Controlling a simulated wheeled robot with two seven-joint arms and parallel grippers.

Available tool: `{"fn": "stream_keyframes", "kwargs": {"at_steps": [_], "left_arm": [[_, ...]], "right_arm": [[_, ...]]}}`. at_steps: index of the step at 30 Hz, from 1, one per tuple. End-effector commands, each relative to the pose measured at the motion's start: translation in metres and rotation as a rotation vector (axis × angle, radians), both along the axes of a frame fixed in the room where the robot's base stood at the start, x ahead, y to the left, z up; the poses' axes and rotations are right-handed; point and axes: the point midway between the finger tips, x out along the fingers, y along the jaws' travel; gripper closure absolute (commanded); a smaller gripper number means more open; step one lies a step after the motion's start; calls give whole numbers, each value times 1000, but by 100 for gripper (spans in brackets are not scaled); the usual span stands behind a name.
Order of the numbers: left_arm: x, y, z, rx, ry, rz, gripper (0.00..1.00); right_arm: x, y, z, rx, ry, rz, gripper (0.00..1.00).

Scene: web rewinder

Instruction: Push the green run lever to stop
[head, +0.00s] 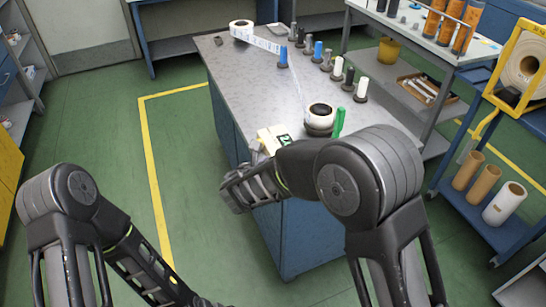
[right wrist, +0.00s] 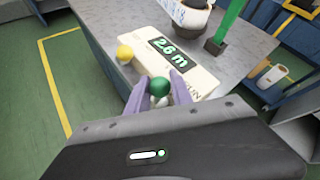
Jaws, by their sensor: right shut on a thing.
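My right gripper (right wrist: 157,80) is shut on the knob, with one pale finger on each side. The lever's shaft is largely hidden. A yellow knob (right wrist: 124,53) stands to the left of the green one, apart from the fingers. In the head view the cream box (head: 272,138) shows just beyond my right arm, and I cannot make out the lever. My left gripper is outside the head view.
The box sits on a grey-topped bench (head: 235,75). A white roll (head: 320,112) and a green post (head: 339,122) stand near it, with several coloured spools farther back. A printed roll (head: 241,30) is at the far end. Green floor (head: 115,150) is clear at left.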

Motion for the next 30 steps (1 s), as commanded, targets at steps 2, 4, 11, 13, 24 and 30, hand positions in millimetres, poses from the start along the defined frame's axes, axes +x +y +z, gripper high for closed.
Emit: {"fn": "stream_keyframes", "kwargs": {"at_steps": [2, 4, 11, 13, 24, 30], "left_arm": [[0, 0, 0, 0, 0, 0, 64], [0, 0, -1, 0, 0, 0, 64], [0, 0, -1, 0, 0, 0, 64], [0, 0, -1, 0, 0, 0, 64], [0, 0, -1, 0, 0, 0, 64], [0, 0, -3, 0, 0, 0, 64]], "right_arm": [[0, 0, 0, 0, 0, 1, 100], [0, 0, 0, 0, 0, 2, 100], [0, 0, 0, 0, -1, 0, 64], [0, 0, 0, 0, -1, 0, 58], [-1, 1, 1, 0, -2, 0, 52], [-16, 8, 10, 2, -3, 3, 52]]}}
